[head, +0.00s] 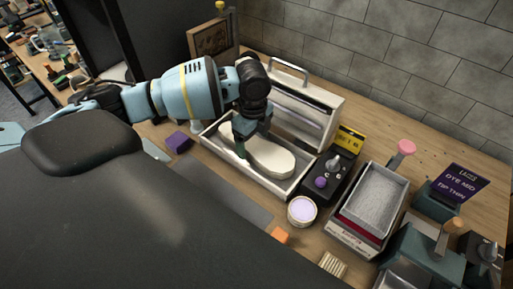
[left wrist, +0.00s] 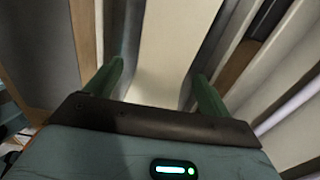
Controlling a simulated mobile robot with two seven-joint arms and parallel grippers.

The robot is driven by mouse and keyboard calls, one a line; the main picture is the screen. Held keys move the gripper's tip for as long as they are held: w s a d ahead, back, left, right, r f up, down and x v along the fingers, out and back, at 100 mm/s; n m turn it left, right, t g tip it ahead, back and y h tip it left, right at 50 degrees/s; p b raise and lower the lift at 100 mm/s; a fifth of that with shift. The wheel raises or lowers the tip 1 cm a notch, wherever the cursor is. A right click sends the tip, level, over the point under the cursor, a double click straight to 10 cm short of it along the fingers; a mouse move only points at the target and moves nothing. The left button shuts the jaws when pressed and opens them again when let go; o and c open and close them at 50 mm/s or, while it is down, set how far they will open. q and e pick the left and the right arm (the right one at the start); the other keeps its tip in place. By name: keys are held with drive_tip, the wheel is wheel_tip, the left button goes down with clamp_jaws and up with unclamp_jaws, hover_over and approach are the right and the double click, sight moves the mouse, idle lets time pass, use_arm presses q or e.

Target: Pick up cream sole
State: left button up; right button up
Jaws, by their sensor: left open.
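The cream sole (head: 268,158) lies in a white open box (head: 285,193) on the workbench in the head view. My left gripper (head: 240,148) reaches down into the box at the sole's left end. In the left wrist view the gripper (left wrist: 158,88) is open, with one green finger on each side of the pale sole (left wrist: 170,45). I cannot tell whether either finger touches it. The arm hides part of the sole's left end. My right gripper shows in neither view.
A white case with a handle (head: 305,105) stands close behind the box. A purple block (head: 178,142) lies to the left. A black control unit (head: 328,172), a round jar (head: 301,211) and a grey-filled tray (head: 373,195) stand to the right. An orange block (head: 280,236) is in front.

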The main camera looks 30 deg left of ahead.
use_arm(q)
drive_tip(key=shift+f, duration=0.7)
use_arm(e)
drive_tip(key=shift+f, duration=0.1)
use_arm(q)
drive_tip(key=shift+c, duration=0.4)
drive_tip(key=c, duration=1.1)
drive_tip(key=shift+o, duration=0.2)
drive_tip(key=shift+r, duration=0.15)
drive_tip(key=shift+r, duration=0.55)
wheel_tip(320, 180, up, 2)
drive_tip(key=shift+r, duration=0.15)
drive_tip(key=s, duration=0.5)
drive_tip(key=s+a+r, duration=0.1)
drive_tip(key=s, duration=0.4)
drive_tip(key=s+p, duration=0.1)
drive_tip(key=s, duration=0.5)
drive_tip(key=shift+a+r, duration=0.2)
drive_tip(key=shift+a, duration=0.1)
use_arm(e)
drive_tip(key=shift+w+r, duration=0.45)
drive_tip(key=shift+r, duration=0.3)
